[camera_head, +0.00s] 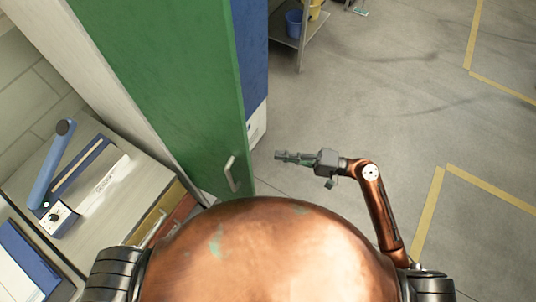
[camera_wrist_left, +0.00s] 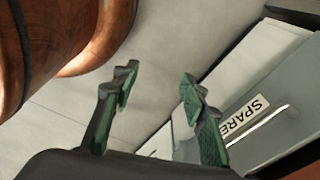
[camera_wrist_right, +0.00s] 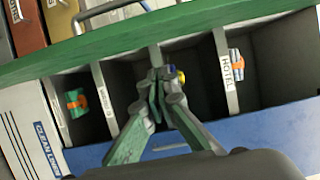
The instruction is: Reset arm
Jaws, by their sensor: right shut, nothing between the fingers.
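My right arm reaches forward in the head view, past the edge of the green door. Its gripper (camera_head: 283,156) points left, empty, above the grey floor. In the right wrist view the right gripper (camera_wrist_right: 163,76) has its fingers together with nothing between them, in front of a row of open compartments (camera_wrist_right: 200,55). In the left wrist view my left gripper (camera_wrist_left: 156,84) has its fingers wide apart and empty. A grey drawer front (camera_wrist_left: 275,95) with a SPARE label and a bar handle is beyond its right finger. The left gripper does not show in the head view.
The green door (camera_head: 165,75) with a metal handle stands at centre left. A counter (camera_head: 105,215) with a blue-armed device (camera_head: 52,165) is at the left. A shelf with a blue bucket (camera_head: 294,23) is at the back. The floor (camera_head: 400,100) to the right is clear.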

